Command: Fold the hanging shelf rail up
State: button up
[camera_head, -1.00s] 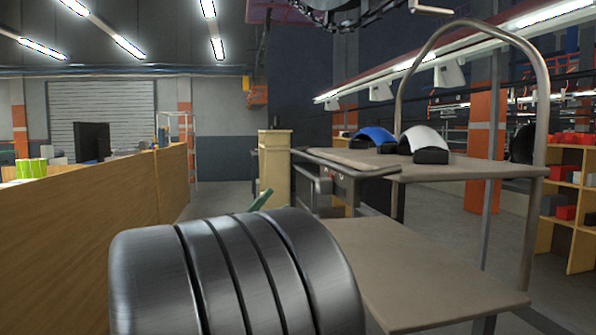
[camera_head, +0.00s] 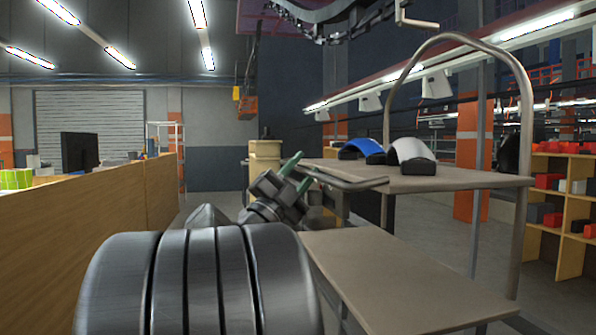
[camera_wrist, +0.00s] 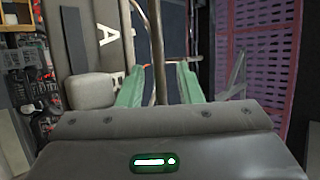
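A thin metal tube rail (camera_head: 345,184) runs along the left edge of the cart's upper shelf (camera_head: 440,178); I take it for the shelf rail, but its hinge and exact fold position are not clear. My gripper (camera_head: 297,178) is at the left end of this rail, with its two green fingers pointing up and right. In the wrist view my gripper (camera_wrist: 157,80) is open, its fingers apart. A brownish upright tube (camera_wrist: 160,40) shows in the gap between them. I cannot tell whether it touches either finger or lies beyond them.
A blue arched part (camera_head: 362,145) and a white one (camera_head: 410,148) stand on the upper shelf. The lower shelf (camera_head: 400,280) is bare. A tall bent tube handle (camera_head: 527,150) rises at right. A wooden partition (camera_head: 90,230) stands left. A chain conveyor (camera_head: 340,18) hangs overhead.

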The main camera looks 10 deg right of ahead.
jog(key=shift+d+r, duration=0.1)
grip_shut()
